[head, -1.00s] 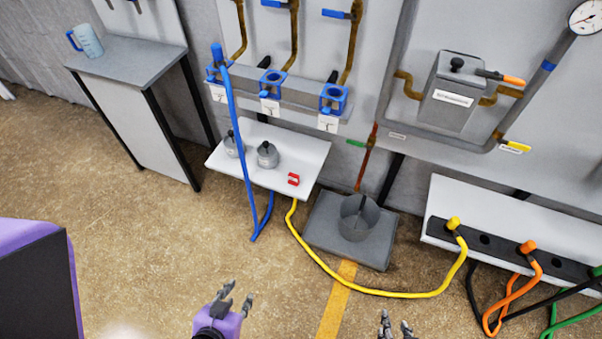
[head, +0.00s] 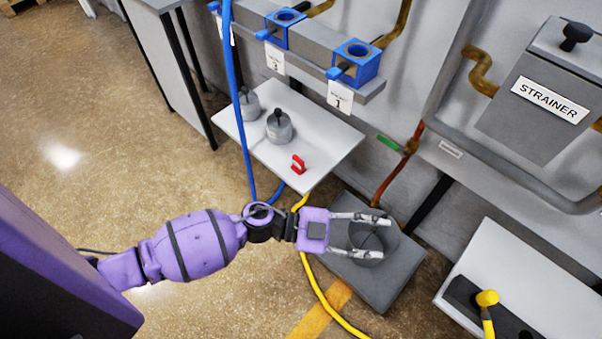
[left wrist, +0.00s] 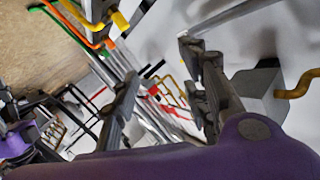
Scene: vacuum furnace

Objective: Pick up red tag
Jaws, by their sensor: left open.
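The red tag (head: 298,164) is a small red piece with a loop shape. It lies near the front right edge of the white shelf (head: 322,150) in the head view. My left gripper (head: 385,235) is open and empty. In the head view it is in front of the grey bucket, to the lower right of the red tag and apart from it. Its two fingers point right. In the left wrist view the open fingers (left wrist: 160,95) show with nothing between them. I cannot make out the red tag for sure there. My right gripper is out of view.
Two grey weights (head: 279,127) with black knobs stand on the shelf left of the red tag. A blue hose (head: 240,120) hangs before the shelf's left side. A grey bucket (head: 368,243) stands on a dark platform (head: 400,282). A strainer box (head: 535,105) hangs at the right.

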